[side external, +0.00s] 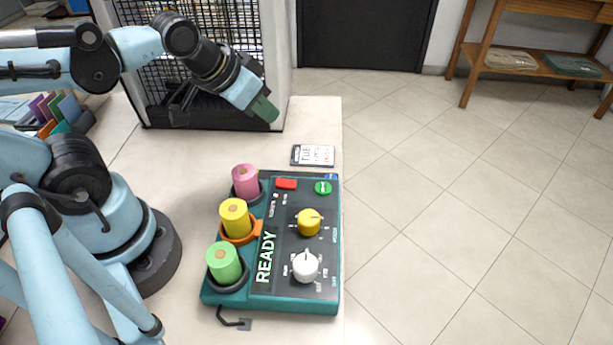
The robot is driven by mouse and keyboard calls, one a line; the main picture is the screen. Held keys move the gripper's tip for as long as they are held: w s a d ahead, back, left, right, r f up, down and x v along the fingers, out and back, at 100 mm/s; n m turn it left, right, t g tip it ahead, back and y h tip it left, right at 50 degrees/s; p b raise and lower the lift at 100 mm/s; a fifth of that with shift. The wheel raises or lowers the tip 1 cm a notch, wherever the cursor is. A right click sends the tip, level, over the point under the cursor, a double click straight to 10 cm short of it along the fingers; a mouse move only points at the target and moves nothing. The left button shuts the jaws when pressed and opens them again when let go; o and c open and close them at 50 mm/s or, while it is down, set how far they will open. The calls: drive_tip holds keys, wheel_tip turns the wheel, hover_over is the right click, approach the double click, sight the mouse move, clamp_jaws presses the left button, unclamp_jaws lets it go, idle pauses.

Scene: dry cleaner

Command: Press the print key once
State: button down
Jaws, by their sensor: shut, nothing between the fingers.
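A teal machine (222,298) with a dark top panel lies on the pale counter, and its face reads READY. A red rectangular key (286,184) and a round green key (323,187) sit at its far end. Their small labels are too small to read, so I cannot tell which is the print key. A yellow knob (308,222) and a white knob (305,267) stand on the panel. My gripper (267,109) is shut and empty, tilted down to the right. It is above the counter, beyond the machine's far end, apart from both keys.
Pink (245,180), yellow (235,216) and green (223,262) rolls stand upright along the machine's left side. A small printed card (313,155) lies beyond it. A black wire-mesh rack (205,122) stands behind my gripper. The counter's right edge drops to tiled floor.

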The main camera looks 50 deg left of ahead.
idle(0.3)
wheel_tip(320, 180, up, 2)
drive_tip(key=m+t+h, duration=0.1)
drive_tip(key=m+t, duration=0.1)
drive_tip(key=m, duration=0.9)
hover_over(319, 190)
drive_tip(key=shift+f, duration=4.4)
drive_tip(key=shift+f, duration=0.15)
drive_tip(key=shift+f, duration=0.3)
